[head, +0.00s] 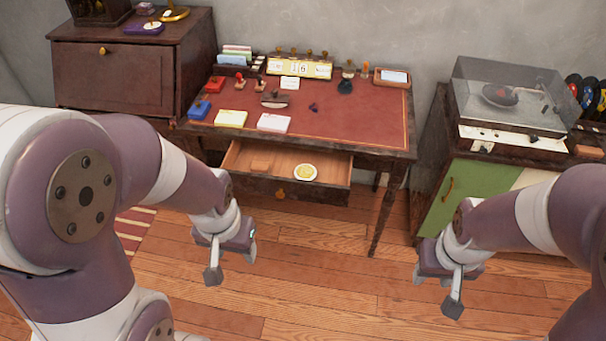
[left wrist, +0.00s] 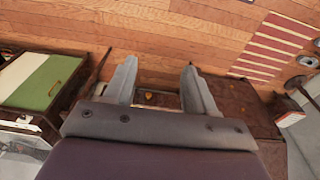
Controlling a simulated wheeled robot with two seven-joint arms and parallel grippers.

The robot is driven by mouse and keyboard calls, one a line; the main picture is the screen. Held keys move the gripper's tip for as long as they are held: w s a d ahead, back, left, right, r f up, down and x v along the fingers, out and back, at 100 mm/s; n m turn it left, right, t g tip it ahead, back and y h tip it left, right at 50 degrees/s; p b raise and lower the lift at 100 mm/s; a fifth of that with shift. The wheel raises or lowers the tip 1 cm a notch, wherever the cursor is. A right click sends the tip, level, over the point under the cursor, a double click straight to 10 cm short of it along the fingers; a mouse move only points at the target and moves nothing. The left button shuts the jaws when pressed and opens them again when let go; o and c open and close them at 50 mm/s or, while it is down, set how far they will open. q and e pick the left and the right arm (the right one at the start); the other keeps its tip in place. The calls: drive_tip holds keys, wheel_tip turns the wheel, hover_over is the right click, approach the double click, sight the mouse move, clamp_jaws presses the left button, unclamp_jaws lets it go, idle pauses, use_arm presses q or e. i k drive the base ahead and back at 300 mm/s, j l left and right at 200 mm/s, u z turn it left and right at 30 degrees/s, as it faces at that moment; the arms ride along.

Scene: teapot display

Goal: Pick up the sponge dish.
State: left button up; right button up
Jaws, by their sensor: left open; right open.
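The sponge dish (head: 305,172) is a small round white dish with a yellow sponge in it. It sits inside the open desk drawer (head: 318,195), right of the drawer's middle. My left gripper (head: 232,264) is open and empty, below and left of the drawer in the head view, apart from the dish. In the left wrist view my left gripper (left wrist: 158,66) shows spread fingers with the drawer front partly visible between them; the dish cannot be made out there. My right gripper (head: 436,292) is open and empty, right of the desk and far from the dish.
The desk (head: 352,128) above the drawer holds stamps, note pads and a calendar block. A tan block (head: 260,167) lies in the drawer. A green-doored cabinet (head: 465,198) with a record player stands right, a dark cabinet (head: 110,84) left. The floor in front is clear.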

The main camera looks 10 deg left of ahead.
sight(305, 172)
drive_tip(key=i+j+z, duration=0.25)
drive_tip(key=j, duration=0.4)
drive_tip(key=i+j+z, duration=0.15)
drive_tip(key=i+j, duration=0.15)
drive_tip(key=i+j+z, duration=0.15)
drive_tip(key=j, duration=0.25)
drive_tip(key=i+j+z, duration=0.1)
drive_tip(key=j, duration=0.3)
drive_tip(key=z, duration=1.05)
